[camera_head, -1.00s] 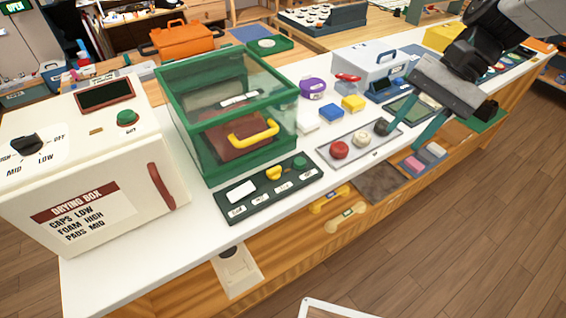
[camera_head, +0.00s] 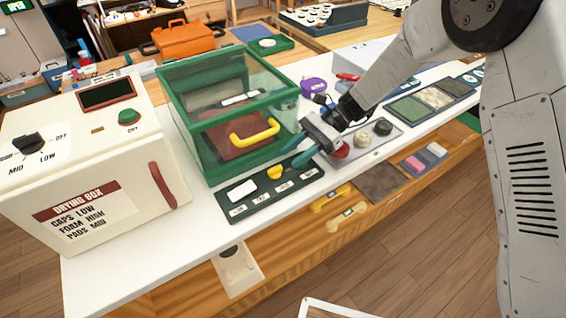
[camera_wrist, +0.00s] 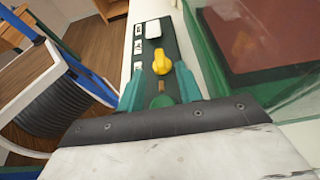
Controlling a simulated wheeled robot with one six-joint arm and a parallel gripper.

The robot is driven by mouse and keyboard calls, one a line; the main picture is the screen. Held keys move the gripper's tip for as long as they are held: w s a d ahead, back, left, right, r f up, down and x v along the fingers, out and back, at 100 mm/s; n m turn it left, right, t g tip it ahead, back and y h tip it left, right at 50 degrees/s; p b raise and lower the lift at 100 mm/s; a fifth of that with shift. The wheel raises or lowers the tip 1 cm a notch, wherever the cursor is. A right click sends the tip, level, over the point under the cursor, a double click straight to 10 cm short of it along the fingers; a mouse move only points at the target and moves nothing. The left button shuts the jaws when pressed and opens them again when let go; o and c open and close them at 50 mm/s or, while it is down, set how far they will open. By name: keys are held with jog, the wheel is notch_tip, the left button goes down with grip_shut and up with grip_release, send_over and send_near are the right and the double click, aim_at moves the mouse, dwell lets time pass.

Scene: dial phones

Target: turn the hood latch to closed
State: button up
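A dark green control panel (camera_head: 262,207) lies in front of the green-framed clear hood (camera_head: 228,112), which has a yellow handle (camera_head: 255,133). The panel carries a white switch (camera_head: 242,191), a yellow knob (camera_head: 275,172) and small unreadable labels. I cannot tell for sure which control is the hood latch. My gripper (camera_head: 294,154) is over the panel's right end, its teal fingers apart. In the wrist view, my gripper (camera_wrist: 160,84) has a green round knob (camera_wrist: 163,101) between its fingers, with no visible grip on it. The yellow knob (camera_wrist: 160,64) is just beyond the fingertips.
The hood stands close beside my gripper. A grey tray (camera_head: 375,147) with red, white and black knobs lies to the right, partly under my gripper. The cream drying box (camera_head: 90,160) stands at left. The white counter's front strip (camera_head: 200,235) is clear.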

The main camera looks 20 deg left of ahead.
aim_at(279, 166)
jog(key=shift+x, duration=2.25)
grip_shut()
